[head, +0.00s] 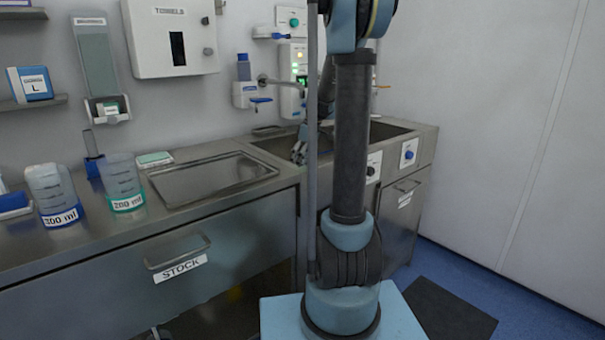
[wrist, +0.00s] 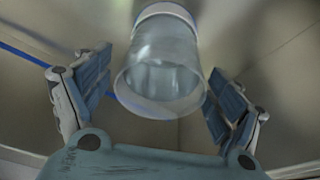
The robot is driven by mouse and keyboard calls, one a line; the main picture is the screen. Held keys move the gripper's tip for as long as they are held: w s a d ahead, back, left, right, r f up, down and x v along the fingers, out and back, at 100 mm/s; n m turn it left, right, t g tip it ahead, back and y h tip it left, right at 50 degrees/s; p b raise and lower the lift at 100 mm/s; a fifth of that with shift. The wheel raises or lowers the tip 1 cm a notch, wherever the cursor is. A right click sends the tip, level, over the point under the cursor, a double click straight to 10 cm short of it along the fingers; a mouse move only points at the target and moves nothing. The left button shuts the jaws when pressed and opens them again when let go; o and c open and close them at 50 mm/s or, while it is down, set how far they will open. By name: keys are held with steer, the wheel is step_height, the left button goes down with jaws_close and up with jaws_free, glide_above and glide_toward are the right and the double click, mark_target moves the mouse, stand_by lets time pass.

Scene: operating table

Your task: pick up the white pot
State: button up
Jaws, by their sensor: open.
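A pale, see-through cylindrical pot (wrist: 160,75) with a white band at its far end shows in the wrist view. I take it for the white pot, though its whiteness is only plain at the band. My gripper (wrist: 160,68) is open, with one blue-grey finger on each side of the pot. The right finger appears close to its side and the left one stands apart; contact cannot be told. In the head view my gripper (head: 300,150) is partly visible at the sink, largely behind my arm. No white pot can be made out there.
The steel counter (head: 225,205) holds a recessed tray (head: 210,178) and two measuring cups, 300 ml (head: 52,190) and 200 ml (head: 123,180), on the left. The sink (head: 275,145) lies behind my arm. Wall dispensers (head: 250,95) hang above the counter.

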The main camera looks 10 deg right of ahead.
steer(key=shift+x, duration=1.65)
steer(key=shift+w+a, duration=0.1)
steer(key=shift+r, duration=0.1)
steer(key=c, duration=1.3)
steer(key=shift+r, duration=0.25)
